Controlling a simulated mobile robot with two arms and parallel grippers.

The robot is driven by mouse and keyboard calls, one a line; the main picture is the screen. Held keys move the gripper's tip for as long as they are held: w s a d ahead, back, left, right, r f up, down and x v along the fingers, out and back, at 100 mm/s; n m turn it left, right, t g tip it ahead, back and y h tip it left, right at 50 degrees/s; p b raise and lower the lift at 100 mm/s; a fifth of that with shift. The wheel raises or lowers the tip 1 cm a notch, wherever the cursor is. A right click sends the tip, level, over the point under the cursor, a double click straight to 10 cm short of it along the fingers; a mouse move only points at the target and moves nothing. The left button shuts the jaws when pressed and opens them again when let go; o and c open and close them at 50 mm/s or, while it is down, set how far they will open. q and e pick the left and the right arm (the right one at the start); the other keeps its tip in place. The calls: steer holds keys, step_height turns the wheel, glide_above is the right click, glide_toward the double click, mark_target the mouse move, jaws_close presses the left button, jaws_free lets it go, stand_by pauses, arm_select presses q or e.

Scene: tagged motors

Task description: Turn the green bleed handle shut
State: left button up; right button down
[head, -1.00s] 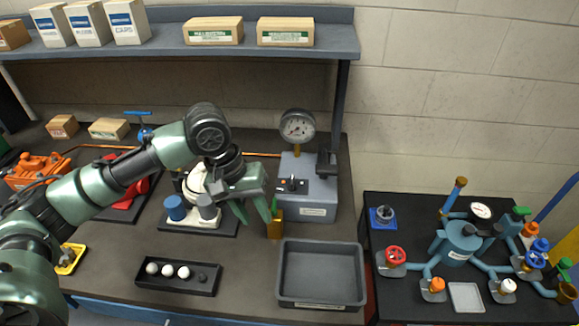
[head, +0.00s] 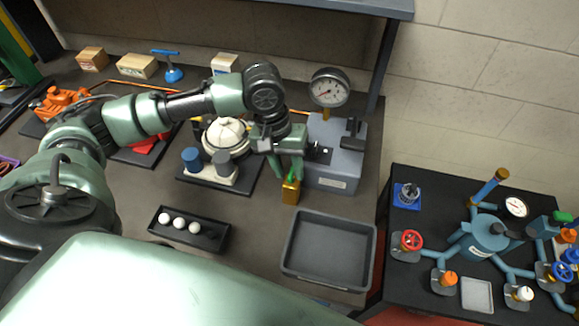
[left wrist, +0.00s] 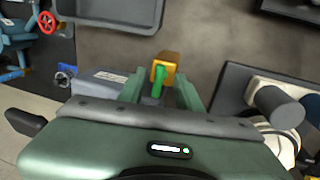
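The green bleed handle (head: 291,176) is a small green lever on a brass block (head: 290,192), in front of the grey gauge unit (head: 338,160). In the left wrist view the handle (left wrist: 158,82) stands out from the brass block (left wrist: 170,62) toward my palm. My left gripper (head: 287,168) is at the handle, with its fingers apart. In the left wrist view one finger of the gripper (left wrist: 160,92) is on each side of the handle, and gaps show; I cannot tell if either touches. My right gripper is not in view.
A round dial gauge (head: 329,87) tops the grey unit. An empty grey tray (head: 283,262) lies in front of the block. A white pot (head: 226,135) on a plate stands left. A black holder (head: 158,224) has white balls. A pipe manifold (head: 484,232) stands on the right table.

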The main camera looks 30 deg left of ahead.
arm_select(q)
steer(key=shift+d+f, duration=0.1)
steer(key=shift+f, duration=0.25)
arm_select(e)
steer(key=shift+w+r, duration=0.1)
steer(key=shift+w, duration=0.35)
arm_select(q)
jaws_close()
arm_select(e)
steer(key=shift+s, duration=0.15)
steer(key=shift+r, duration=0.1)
